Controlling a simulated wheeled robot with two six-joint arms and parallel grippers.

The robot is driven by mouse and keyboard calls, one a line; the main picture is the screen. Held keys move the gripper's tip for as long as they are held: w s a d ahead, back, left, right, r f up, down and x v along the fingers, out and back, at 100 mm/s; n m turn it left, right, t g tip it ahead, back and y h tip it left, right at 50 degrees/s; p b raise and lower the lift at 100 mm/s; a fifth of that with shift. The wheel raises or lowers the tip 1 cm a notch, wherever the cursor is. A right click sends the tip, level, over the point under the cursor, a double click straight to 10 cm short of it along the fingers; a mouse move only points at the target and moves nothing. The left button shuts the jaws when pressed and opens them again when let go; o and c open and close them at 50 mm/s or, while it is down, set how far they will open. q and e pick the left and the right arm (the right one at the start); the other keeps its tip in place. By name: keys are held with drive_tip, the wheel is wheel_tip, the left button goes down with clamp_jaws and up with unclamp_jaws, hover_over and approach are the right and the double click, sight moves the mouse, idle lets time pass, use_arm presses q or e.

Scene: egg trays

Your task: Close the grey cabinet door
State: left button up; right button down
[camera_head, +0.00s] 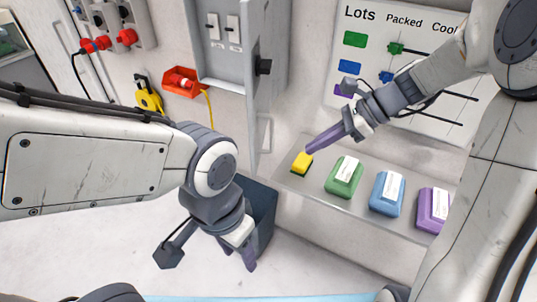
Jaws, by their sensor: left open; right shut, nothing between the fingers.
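The grey cabinet (207,62) on the wall shows two white switches inside. Its grey door (268,35) stands open, swung out at the right side, with a black knob (263,67) on it. My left gripper (208,258) is open and empty, low in front of a dark bin, well below the cabinet and apart from the door. My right gripper (312,149) is shut and empty, to the right of and below the door. Its tip is at a small yellow sponge; whether they touch is unclear.
The yellow sponge (301,163) sits on a wall shelf (290,184) beside labelled green (343,180), blue (387,197) and purple (432,212) packs. A dark bin (265,218) stands below. A white board (350,20), a red holder (187,84) and red plugs (97,44) are on the wall.

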drive_tip(key=p, duration=0.1)
approach(257, 168)
wheel_tip(257, 168, down, 4)
drive_tip(key=a+p, duration=0.2)
drive_tip(key=a, duration=0.2)
drive_tip(key=shift+w, duration=0.15)
